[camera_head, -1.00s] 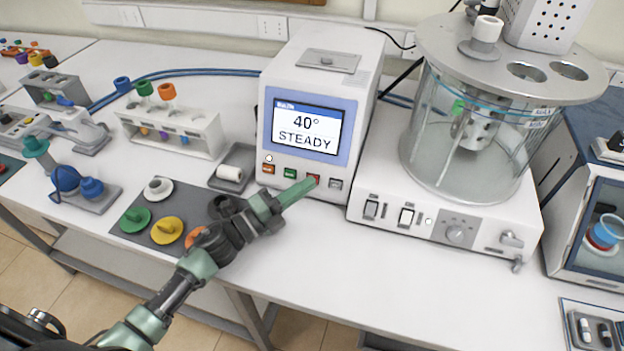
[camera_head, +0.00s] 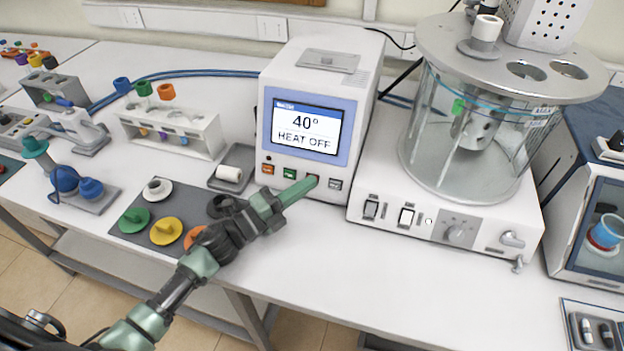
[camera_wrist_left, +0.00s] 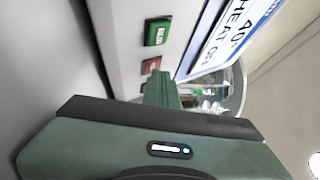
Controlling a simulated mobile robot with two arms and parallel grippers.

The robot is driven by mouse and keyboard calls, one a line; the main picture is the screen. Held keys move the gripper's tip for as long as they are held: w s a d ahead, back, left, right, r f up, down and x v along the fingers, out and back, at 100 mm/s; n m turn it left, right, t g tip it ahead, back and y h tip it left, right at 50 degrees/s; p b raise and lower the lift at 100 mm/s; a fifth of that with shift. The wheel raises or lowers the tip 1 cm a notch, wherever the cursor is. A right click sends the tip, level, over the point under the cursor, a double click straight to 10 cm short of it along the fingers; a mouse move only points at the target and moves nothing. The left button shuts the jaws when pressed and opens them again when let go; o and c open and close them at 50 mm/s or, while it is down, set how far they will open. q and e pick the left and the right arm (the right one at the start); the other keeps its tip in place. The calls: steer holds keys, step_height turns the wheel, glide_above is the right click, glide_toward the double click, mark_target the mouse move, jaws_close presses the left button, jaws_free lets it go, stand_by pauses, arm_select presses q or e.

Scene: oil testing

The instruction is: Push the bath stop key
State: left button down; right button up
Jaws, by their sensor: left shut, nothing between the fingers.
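The white bath control unit (camera_head: 312,60) stands on the bench with a blue-framed display (camera_head: 306,127) reading "40° HEAT OFF". Along its lower front are an orange key (camera_head: 267,169), a green key (camera_head: 290,173) and a grey key (camera_head: 335,184). The red stop key (camera_wrist_left: 150,66) shows in the left wrist view, partly hidden by my fingers. My left gripper (camera_head: 312,181) is shut and empty, with its green fingertips (camera_wrist_left: 160,85) at the red key. I cannot tell whether they still touch it. My right gripper is not in view.
A glass bath (camera_head: 470,130) on a white base stands right of the unit. The bench front (camera_head: 330,255) is clear.

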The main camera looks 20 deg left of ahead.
arm_select(q)
steer(key=shift+s+a+f, duration=0.1)
steer(key=shift+s+a+p, duration=0.2)
steer(key=shift+s+p, duration=0.15)
steer(key=shift+s, duration=0.3)
steer(key=shift+r, duration=0.2)
steer(key=shift+d, duration=0.1)
steer(key=shift+s+r, duration=0.15)
steer(key=shift+s, duration=0.05)
steer(key=shift+s+r+p, duration=0.3)
steer(key=shift+s+p, duration=0.15)
steer(key=shift+s, duration=0.2)
steer(key=shift+s+r+p, duration=0.25)
steer(key=shift+s+p, duration=0.2)
steer(key=shift+s, duration=0.15)
steer(key=shift+s+r+p, duration=0.25)
steer(key=shift+s+p, duration=0.1)
steer(key=shift+s, duration=0.5)
